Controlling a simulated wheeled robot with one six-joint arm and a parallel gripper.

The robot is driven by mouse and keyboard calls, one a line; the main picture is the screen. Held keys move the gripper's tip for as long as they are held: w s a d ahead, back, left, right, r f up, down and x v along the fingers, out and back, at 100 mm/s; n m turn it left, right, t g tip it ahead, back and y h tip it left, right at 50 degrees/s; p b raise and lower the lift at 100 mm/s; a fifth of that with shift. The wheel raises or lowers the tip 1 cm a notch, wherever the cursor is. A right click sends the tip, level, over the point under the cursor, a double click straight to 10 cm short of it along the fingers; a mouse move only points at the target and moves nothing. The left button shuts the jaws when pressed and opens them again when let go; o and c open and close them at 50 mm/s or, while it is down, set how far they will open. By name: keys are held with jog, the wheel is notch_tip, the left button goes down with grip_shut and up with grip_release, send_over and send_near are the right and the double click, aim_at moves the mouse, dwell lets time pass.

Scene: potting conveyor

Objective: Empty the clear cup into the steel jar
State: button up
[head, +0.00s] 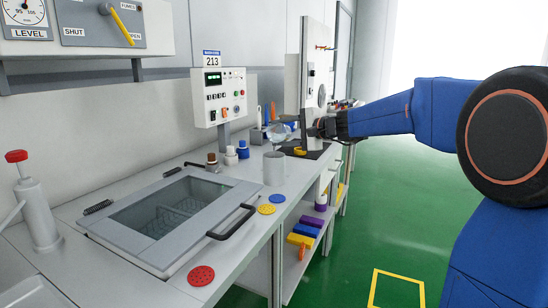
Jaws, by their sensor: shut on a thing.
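The steel jar (273,170) is a plain grey cylinder standing upright on the bench, right of the lidded basin. The clear cup (281,132) is a small see-through shape above and slightly behind the jar in the picture, apart from it. It looks tilted, but its contents are too small to tell. My gripper (308,130) reaches in from the right and is shut on the cup. Its fingers are small and partly lost against the panel behind.
A glass-lidded basin (110,238) with a black handle fills the near bench. Small bottles (243,150) stand behind the jar. Yellow (266,209), blue (277,198) and red (201,276) discs lie along the front edge. A control box (222,97) stands behind.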

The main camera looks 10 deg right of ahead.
jog(key=shift+s+a+r+n, duration=0.1)
jog(key=shift+s+r+n, duration=0.15)
jog(key=shift+n, duration=0.15)
dwell(0.3)
jog(key=shift+w+r+n+t, duration=0.2)
jog(key=shift+n+t, duration=0.1)
jog(key=shift+t, duration=0.1)
jog(key=shift+s+r+n, duration=0.1)
jog(key=shift+r+n, duration=0.1)
jog(key=shift+n, duration=0.2)
dwell(0.4)
jog(key=shift+s+f+n+t+b, duration=0.1)
jog(key=shift+f+n+t+b, duration=0.05)
jog(key=shift+n+t+b, duration=0.2)
jog(key=shift+s+a+f+n+y, duration=0.2)
jog(key=shift+f+n+y, duration=0.1)
jog(key=shift+n, duration=0.15)
jog(key=shift+s+a+r+n+t, duration=0.15)
jog(key=shift+s+r+n+t, duration=0.2)
jog(key=shift+n, duration=0.45)
jog(key=shift+w+d+f+m, duration=0.3)
jog(key=shift+w+m, duration=0.15)
jog(key=shift+m, duration=0.45)
jog(key=shift+w+r+m+g, duration=0.15)
jog(key=shift+r+m+g, duration=0.15)
jog(key=shift+m+g, duration=0.15)
jog(key=shift+w+d+r+m, duration=0.1)
jog(key=shift+m, duration=0.25)
